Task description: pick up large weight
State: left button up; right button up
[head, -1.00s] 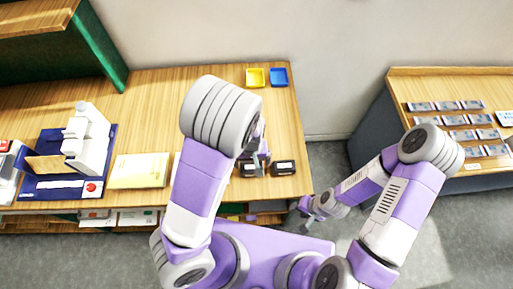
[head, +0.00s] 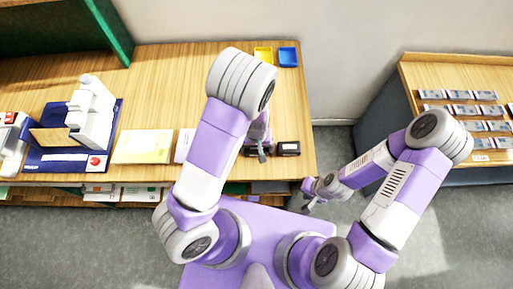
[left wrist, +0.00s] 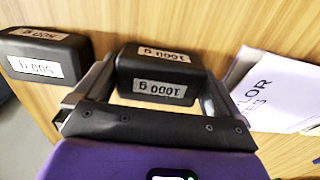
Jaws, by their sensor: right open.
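The large weight is a black block labelled 1000 G (left wrist: 155,75), on the wooden table in the left wrist view. In the head view it is partly hidden behind my left gripper (head: 263,156). In the left wrist view, the fingers of my left gripper (left wrist: 158,85) are on both sides of this weight, very near its ends. I cannot tell whether they press on it. A similar black weight marked 500 G (left wrist: 43,55) sits beside it, also visible in the head view (head: 288,149). My right gripper (head: 308,207) is open and empty, off the table's right edge.
A white booklet (left wrist: 275,90) lies close to the large weight. A yellow tray (head: 263,56) and a blue tray (head: 288,57) are at the back. A white device (head: 92,110) stands on a blue board. A second table (head: 410,70) is at the right.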

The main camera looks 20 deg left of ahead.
pick_arm(q)
jog(key=c, duration=1.4)
jog(key=shift+w, duration=0.1)
jog(key=shift+c, duration=0.2)
jog(key=shift+r, duration=0.1)
